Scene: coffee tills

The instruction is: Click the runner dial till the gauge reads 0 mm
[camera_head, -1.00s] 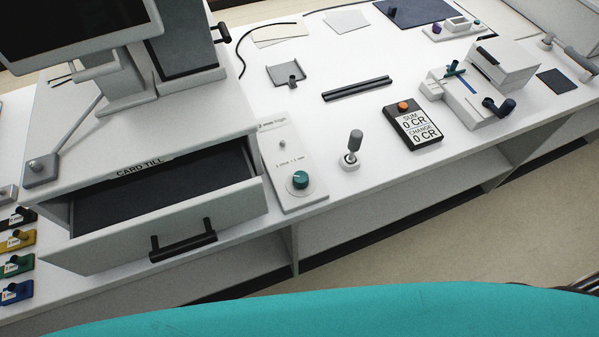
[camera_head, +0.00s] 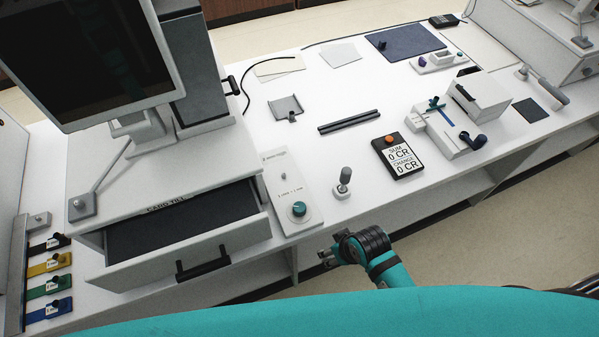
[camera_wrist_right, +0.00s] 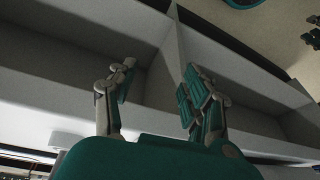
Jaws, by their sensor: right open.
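The runner dial (camera_head: 298,209) is a round teal knob on a pale panel (camera_head: 305,222) at the counter's front edge, right of the open till drawer. Small print is on the panel above the dial, too small to read here, so I cannot tell the gauge reading. My right gripper (camera_head: 327,257) is in front of the counter, below and to the right of the dial, apart from it. In the right wrist view its two fingers (camera_wrist_right: 155,88) are spread and empty, facing the counter's shelf front. My left gripper is not in view.
The open drawer (camera_head: 262,222) with a dark handle juts out left of the panel. A grey-topped stick (camera_head: 344,178) stands right of it. A sum display (camera_head: 398,157) and a white device (camera_head: 440,135) are further right.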

